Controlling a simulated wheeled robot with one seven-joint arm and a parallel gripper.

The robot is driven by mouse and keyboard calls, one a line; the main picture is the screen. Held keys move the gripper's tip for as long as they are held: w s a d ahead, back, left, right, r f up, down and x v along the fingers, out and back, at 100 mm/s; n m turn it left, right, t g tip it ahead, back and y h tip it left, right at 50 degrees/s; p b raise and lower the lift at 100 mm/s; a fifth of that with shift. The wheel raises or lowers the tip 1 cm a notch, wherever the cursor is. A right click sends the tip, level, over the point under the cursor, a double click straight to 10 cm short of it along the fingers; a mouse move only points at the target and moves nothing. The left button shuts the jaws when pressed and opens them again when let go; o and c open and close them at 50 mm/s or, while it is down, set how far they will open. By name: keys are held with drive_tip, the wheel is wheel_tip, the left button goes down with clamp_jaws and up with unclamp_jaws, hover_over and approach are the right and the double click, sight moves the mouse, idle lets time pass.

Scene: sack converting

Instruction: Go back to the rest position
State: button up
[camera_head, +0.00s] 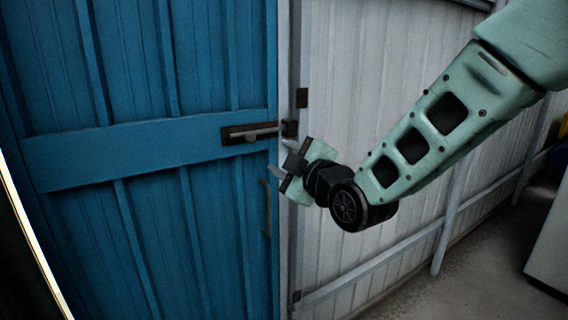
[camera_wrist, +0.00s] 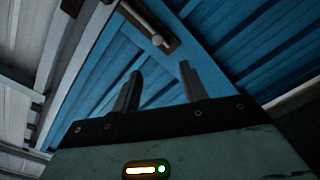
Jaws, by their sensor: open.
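My gripper (camera_head: 281,177) is in front of the right edge of a blue door (camera_head: 70,160), just below the door's bolt (camera_head: 252,132). In the wrist view my gripper (camera_wrist: 158,88) has its two fingers spread with nothing between them. The bolt (camera_wrist: 150,25) also shows there, beyond the fingertips and apart from them. It is a metal rod on a dark plate. My arm reaches in from the upper right of the head view.
A dark pull handle (camera_head: 266,208) is on the door below my gripper. A pale frame post (camera_head: 289,60) stands beside the door, and a white corrugated wall (camera_head: 350,80) runs to the right. Bare floor (camera_head: 480,225) shows at lower right, near a pale box-like object (camera_head: 550,245).

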idle(0.3)
drive_tip(key=s+d+f+m+g+h, duration=0.3)
drive_tip(key=s+d+f+g, duration=0.1)
drive_tip(key=s, duration=0.7)
drive_tip(key=s+d+f+m+g+h, duration=0.3)
drive_tip(key=s+d+f+m+g, duration=0.1)
drive_tip(key=s, duration=0.7)
drive_tip(key=s+d+f+m+g+h, duration=0.3)
drive_tip(key=s+d+f+g, duration=0.2)
drive_tip(key=s+d, duration=0.3)
drive_tip(key=s+g, duration=0.1)
drive_tip(key=s, duration=0.2)
drive_tip(key=shift+s+d+f+g+h, duration=0.3)
drive_tip(key=shift+f+g+h, duration=0.05)
drive_tip(key=shift+g+h, duration=0.05)
